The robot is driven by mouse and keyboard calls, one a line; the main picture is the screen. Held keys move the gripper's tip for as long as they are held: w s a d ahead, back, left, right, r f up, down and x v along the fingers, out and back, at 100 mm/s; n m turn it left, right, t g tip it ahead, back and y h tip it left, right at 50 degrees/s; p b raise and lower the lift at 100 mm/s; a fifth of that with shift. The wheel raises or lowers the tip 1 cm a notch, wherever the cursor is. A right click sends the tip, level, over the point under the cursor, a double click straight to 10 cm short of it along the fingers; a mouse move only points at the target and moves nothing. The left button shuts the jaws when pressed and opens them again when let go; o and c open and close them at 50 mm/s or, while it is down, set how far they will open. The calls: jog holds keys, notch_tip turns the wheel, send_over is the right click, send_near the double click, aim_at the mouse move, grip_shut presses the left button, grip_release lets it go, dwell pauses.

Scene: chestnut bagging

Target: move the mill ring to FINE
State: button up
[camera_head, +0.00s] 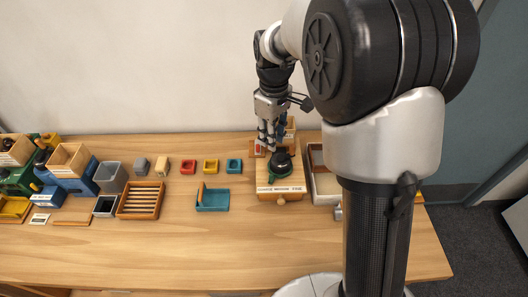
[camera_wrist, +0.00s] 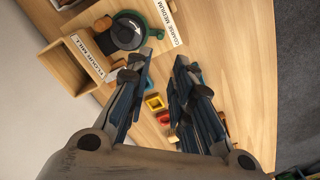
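The flour mill (camera_head: 281,190) is a wooden block with a dark round top, standing right of the table's middle. Its green ring (camera_wrist: 157,20) circles the dark top (camera_wrist: 127,32). A green tab on the ring appears to point towards the COARSE end of the white scale strip (camera_wrist: 177,30). In the wrist view COARSE and MEDIUM show; FINE is out of frame there, and the strip is tiny in the head view. My gripper (camera_head: 268,143) is above the mill's back left side. In the wrist view its fingers (camera_wrist: 165,66) are apart and empty, beside the ring and not visibly touching it.
A wooden box labelled FLOUR MILL (camera_wrist: 75,62) adjoins the mill. A pale tray (camera_head: 326,186) stands close on its right, partly behind my arm. A teal holder (camera_head: 213,203) and a small teal box (camera_head: 234,166) stand to the left. The front of the table is clear.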

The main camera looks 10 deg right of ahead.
aim_at(272, 177)
notch_tip(272, 177, down, 17)
jog(key=b, duration=0.3)
jog(key=shift+f+b, duration=0.15)
jog(key=shift+b, duration=0.25)
jog(key=shift+c, duration=0.5)
grip_shut()
